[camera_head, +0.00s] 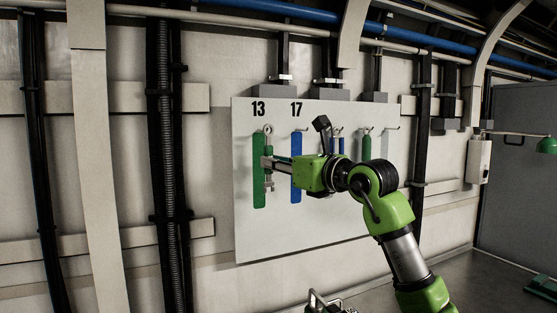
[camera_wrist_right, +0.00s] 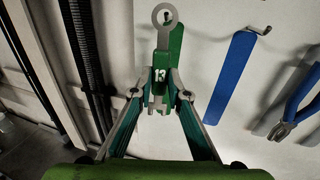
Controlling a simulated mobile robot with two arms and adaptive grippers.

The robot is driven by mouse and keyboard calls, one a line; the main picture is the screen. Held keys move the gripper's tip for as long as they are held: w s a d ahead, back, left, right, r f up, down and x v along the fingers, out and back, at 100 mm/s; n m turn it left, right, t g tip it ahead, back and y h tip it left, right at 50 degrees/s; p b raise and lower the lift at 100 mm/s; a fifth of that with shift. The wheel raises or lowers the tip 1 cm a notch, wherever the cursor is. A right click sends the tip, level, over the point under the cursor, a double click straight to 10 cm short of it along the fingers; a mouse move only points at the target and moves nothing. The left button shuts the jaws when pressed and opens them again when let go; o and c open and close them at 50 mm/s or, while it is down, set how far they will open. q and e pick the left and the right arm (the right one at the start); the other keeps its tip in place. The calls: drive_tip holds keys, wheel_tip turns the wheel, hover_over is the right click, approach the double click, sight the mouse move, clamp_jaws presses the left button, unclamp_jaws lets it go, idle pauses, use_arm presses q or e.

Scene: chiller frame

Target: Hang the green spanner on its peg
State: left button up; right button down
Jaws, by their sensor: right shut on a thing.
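The green spanner (camera_wrist_right: 161,75), marked 13, is upright in front of the white board, its ring end up and its open jaw down. My right gripper (camera_head: 268,164) is shut on its lower part; the fingers (camera_wrist_right: 160,98) show on both sides of it in the wrist view. The ring is at the peg (camera_head: 268,128) under the number 13; I cannot tell whether the peg passes through it. The green painted shape (camera_head: 259,190) is behind the spanner. A small metal and black part at the bottom edge may be my left gripper (camera_head: 325,301); its jaws are unclear.
A blue painted shape (camera_head: 296,181) with its peg is just right, under 17. Blue-handled pliers (camera_wrist_right: 297,105) hang further right. My right arm hides part of the board (camera_head: 285,235). Dark vertical pipes (camera_head: 165,150) stand left of it.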

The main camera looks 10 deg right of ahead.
sight(271, 174)
drive_tip(key=shift+w+a+p, duration=0.2)
drive_tip(key=shift+w+p, duration=0.35)
drive_tip(key=shift+w, duration=0.5)
drive_tip(key=shift+w+a+f, duration=0.1)
drive_tip(key=shift+w+f, duration=0.2)
drive_tip(key=shift+w, duration=0.25)
drive_tip(key=c, duration=1.9)
unclamp_jaws()
drive_tip(key=shift+f, duration=0.1)
drive_tip(key=shift+s, duration=0.1)
